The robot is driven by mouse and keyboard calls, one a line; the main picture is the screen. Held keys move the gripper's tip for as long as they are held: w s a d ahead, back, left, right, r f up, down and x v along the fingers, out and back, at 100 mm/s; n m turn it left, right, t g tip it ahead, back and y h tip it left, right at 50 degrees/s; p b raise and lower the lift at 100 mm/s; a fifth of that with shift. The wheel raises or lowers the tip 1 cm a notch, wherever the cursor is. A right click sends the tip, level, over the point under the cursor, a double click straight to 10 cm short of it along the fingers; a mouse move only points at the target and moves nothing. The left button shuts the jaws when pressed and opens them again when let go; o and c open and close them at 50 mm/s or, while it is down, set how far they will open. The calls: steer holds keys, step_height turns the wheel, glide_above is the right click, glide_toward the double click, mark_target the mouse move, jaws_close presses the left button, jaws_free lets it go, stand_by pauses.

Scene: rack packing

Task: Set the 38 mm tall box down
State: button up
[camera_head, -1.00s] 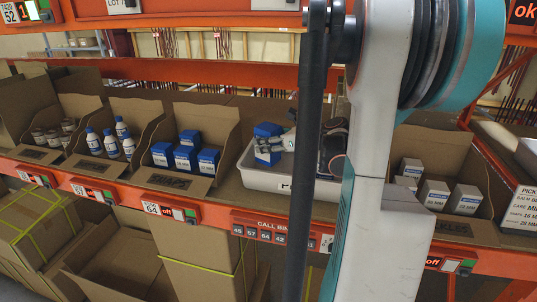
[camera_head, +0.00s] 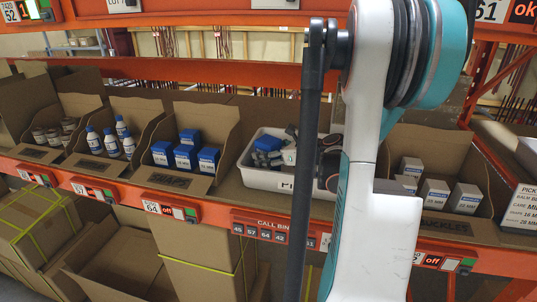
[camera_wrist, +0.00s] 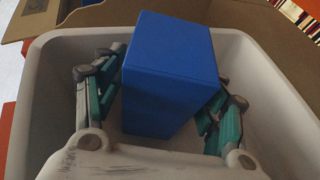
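The box is plain blue in the wrist view (camera_wrist: 168,70), between the two fingers of my gripper (camera_wrist: 163,98), whose grey and teal pads lie close along its sides. I take the fingers as shut on it; exact contact is hard to see. The box is inside the white tote (camera_wrist: 52,75), and its lower end is at or near the tote floor; any small gap is hidden.
Cardboard bins line the shelf: blue boxes (camera_head: 185,157) and white bottles (camera_head: 111,143) on the left, grey boxes (camera_head: 434,192) on the right. An orange beam (camera_head: 200,72) runs above.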

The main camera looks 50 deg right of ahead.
stand_by(0.3)
steer(key=shift+s+r, duration=0.1)
steer(key=shift+r, duration=0.1)
steer(key=a+v, duration=0.1)
steer(key=v, duration=1)
steer(key=shift+s+d+b, duration=0.35)
steer(key=shift+d+b, duration=0.1)
steer(key=shift+d, duration=0.05)
stand_by(1.1)
